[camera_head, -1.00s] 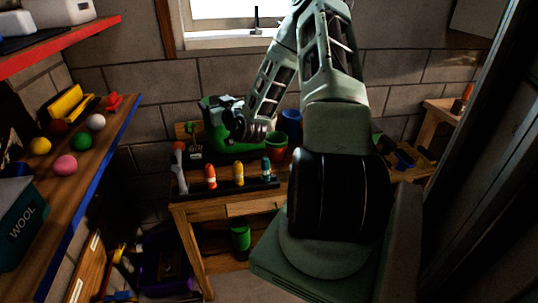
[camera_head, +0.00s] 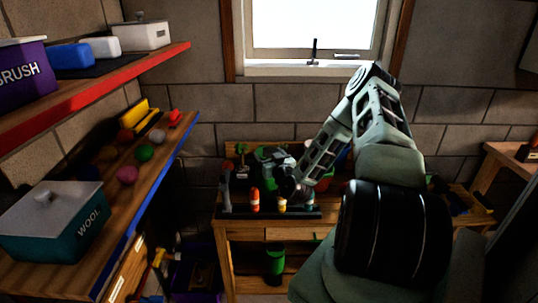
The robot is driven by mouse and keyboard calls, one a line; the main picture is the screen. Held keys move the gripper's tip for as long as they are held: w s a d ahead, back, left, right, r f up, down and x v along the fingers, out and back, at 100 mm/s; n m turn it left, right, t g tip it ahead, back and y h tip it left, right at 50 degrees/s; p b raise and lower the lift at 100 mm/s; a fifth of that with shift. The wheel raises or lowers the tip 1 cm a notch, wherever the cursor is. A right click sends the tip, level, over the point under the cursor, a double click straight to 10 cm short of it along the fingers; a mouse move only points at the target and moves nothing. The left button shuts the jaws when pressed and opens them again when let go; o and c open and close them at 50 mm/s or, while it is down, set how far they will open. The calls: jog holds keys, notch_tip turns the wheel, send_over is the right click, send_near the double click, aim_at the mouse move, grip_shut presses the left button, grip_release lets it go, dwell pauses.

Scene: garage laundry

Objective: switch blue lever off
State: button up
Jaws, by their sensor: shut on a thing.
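The blue lever (camera_head: 309,200) stands at the right end of a row of levers on a dark base (camera_head: 240,213), on the wooden bench against the back wall. An orange lever (camera_head: 255,200) and a yellow lever (camera_head: 282,206) stand to its left. My arm reaches down in front of the bench. My gripper (camera_head: 286,188) is low over the row, nearest the yellow lever in the picture and left of the blue one. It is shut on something. Its fingers are small and dark, so I cannot make out what they hold. My forearm passes close above the blue lever's top.
A pale lever-like piece (camera_head: 226,186) stands at the row's left end. A green object (camera_head: 272,155) is behind my gripper. A shelf with a teal WOOL box (camera_head: 50,222) and several balls runs along the left. A green canister (camera_head: 275,262) stands under the bench.

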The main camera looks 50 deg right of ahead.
jog(key=shift+f, duration=0.1)
jog(key=o, duration=2.1)
jog(key=shift+c, duration=0.2)
